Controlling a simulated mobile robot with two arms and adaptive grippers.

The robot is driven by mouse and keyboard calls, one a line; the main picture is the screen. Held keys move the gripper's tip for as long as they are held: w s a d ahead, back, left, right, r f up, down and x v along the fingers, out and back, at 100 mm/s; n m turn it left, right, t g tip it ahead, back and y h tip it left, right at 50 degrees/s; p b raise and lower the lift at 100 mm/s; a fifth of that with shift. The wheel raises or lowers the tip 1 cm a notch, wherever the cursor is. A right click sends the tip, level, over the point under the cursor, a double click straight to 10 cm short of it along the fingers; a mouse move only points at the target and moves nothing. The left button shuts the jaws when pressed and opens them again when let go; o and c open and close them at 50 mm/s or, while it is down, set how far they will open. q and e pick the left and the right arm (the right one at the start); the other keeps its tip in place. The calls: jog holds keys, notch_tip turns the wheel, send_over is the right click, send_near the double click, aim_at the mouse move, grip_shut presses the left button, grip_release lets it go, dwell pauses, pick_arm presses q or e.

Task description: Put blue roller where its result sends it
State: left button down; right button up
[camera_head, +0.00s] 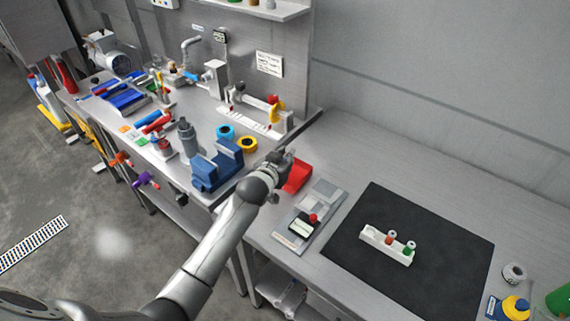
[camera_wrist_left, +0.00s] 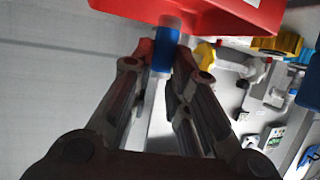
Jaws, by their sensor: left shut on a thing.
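My left gripper (camera_head: 284,160) is beside and partly over the red bin (camera_head: 299,177) in the head view. In the left wrist view the fingertips (camera_wrist_left: 163,62) are shut on the blue roller (camera_wrist_left: 165,50), which has pale ends. The roller is in front of the red bin (camera_wrist_left: 235,16); I cannot tell whether it touches it. The roller is hidden in the head view. My right gripper is not in view.
A grey gauge plate (camera_head: 322,205) with a red knob (camera_head: 313,218) lies left of the black mat (camera_head: 450,250). A blue vise (camera_head: 216,168) and tape rolls (camera_head: 246,144) stand on the left bench.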

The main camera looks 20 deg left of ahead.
pick_arm(q)
notch_tip(320, 180, down, 3)
jog(key=shift+r+p, duration=0.2)
jog(key=shift+p, duration=0.1)
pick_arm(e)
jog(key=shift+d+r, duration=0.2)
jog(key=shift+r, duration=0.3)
pick_arm(q)
jog(key=shift+s, duration=0.1)
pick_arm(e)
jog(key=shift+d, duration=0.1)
pick_arm(q)
jog(key=shift+f, duration=0.15)
jog(key=c, duration=1.4)
grip_release()
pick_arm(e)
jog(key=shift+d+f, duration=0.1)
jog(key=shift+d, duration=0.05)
pick_arm(q)
jog(key=shift+b+v, duration=0.55)
jog(key=shift+v, duration=5.5)
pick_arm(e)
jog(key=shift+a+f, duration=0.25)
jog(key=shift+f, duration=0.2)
